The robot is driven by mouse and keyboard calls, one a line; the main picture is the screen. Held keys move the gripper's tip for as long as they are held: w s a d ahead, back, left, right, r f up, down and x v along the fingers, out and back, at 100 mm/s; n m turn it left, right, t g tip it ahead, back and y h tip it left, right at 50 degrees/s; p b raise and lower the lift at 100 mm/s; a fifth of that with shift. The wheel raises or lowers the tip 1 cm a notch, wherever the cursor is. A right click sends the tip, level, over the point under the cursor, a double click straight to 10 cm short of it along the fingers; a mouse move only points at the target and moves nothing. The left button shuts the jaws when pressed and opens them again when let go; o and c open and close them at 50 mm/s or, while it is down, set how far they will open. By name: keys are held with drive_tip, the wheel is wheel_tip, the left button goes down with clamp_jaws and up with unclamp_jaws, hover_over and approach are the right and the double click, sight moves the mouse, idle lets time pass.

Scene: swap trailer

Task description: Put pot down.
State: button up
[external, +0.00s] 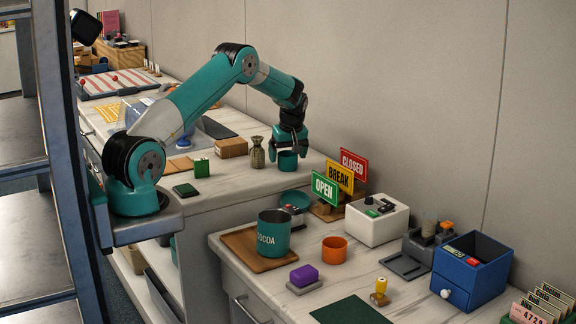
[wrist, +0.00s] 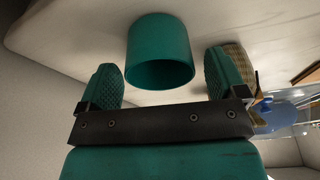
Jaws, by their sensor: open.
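A small teal pot (external: 287,161) stands on the marble-topped counter in the external view, right below my gripper (external: 289,147). In the wrist view the pot (wrist: 160,52) shows with its open rim towards me, just beyond the gap between my fingers (wrist: 165,80). The fingers are wide apart, with clear space on either side of the pot. A larger teal pot marked COCOA (external: 273,238) stands on a wooden board (external: 240,243) on the nearer, lower counter.
A patterned vase (external: 257,153) stands close left of the small pot, with a cardboard box (external: 231,147) beyond. CLOSED, BREAK and OPEN signs (external: 340,178) stand to the right. An orange bowl (external: 334,249) and blue drawer box (external: 472,270) occupy the nearer counter. The wall is close behind.

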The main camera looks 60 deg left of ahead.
sight(291, 170)
drive_tip(key=s+d+r+m, duration=0.1)
drive_tip(key=s+d+r, duration=0.25)
drive_tip(key=r, duration=0.45)
drive_tip(key=s+d+r+m, duration=0.1)
drive_tip(key=s+d+r, duration=0.1)
drive_tip(key=s+r, duration=0.45)
drive_tip(key=s+d+r+m, duration=0.1)
drive_tip(key=s+d+m, duration=0.1)
drive_tip(key=s, duration=0.7)
drive_tip(key=s+d+r+m, duration=0.2)
drive_tip(key=s, duration=0.7)
drive_tip(key=s+d+r+m+y, duration=0.1)
drive_tip(key=s+d+m, duration=0.1)
drive_tip(key=s, duration=0.8)
drive_tip(key=shift+d+r+m+g+b, duration=0.3)
drive_tip(key=shift+d+m+b, duration=0.1)
drive_tip(key=shift+d, duration=0.05)
